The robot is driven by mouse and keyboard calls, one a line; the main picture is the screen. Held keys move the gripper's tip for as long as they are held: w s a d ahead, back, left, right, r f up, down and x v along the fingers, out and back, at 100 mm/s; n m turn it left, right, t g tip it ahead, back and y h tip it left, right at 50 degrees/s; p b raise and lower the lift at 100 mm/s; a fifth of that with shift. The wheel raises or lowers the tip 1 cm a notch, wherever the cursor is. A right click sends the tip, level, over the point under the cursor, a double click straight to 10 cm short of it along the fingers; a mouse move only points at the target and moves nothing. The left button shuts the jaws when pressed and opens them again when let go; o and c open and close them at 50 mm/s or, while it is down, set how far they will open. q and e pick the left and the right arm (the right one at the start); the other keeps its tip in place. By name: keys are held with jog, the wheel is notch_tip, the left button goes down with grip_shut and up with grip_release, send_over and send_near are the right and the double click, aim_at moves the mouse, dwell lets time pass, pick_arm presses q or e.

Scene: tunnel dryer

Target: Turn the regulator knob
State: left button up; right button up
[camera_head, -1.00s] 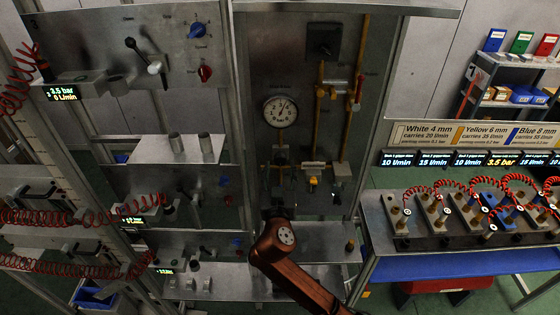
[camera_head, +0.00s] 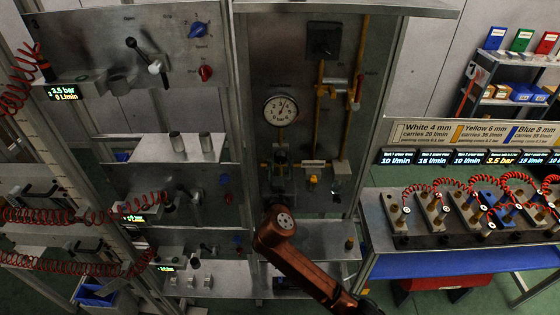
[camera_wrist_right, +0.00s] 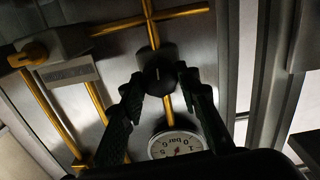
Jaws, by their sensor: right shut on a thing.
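The regulator knob (camera_wrist_right: 158,72) is dark and round with a pale line on its face, on the brass piping of the panel. In the wrist view my right gripper (camera_wrist_right: 161,80) has one finger on each side of it and is shut on it. In the head view my right arm's reddish-brown link stands in front of the lower panel, and the gripper is too dark to make out. The round white gauge (camera_head: 280,109) is above the regulator; it also shows in the wrist view (camera_wrist_right: 176,146), partly cut off by my gripper. My left gripper is not in view.
A black square fitting (camera_head: 323,39) and a red-handled valve (camera_head: 357,92) are on the same panel. A shelf rack with blue and red knobs stands at left. A bench (camera_head: 385,225) with coiled red hoses stands at right.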

jog(key=c, duration=0.4)
jog(key=shift+o, duration=0.2)
jog(key=shift+n, duration=0.4)
jog(key=n+p, duration=0.1)
jog(key=n, duration=0.1)
jog(key=shift+n, duration=0.4)
jog(key=n+p, duration=0.1)
jog(key=n, duration=0.2)
jog(key=shift+a+r+n+p, duration=0.1)
jog(key=shift+n+p, duration=0.3)
jog(key=n+p, duration=0.2)
jog(key=n, duration=0.2)
jog(key=shift+n, duration=0.3)
jog(key=n+p, duration=0.1)
jog(key=n, duration=0.1)
jog(key=n+p, duration=0.2)
jog(key=shift+f+n, duration=0.2)
jog(key=shift+n, duration=0.2)
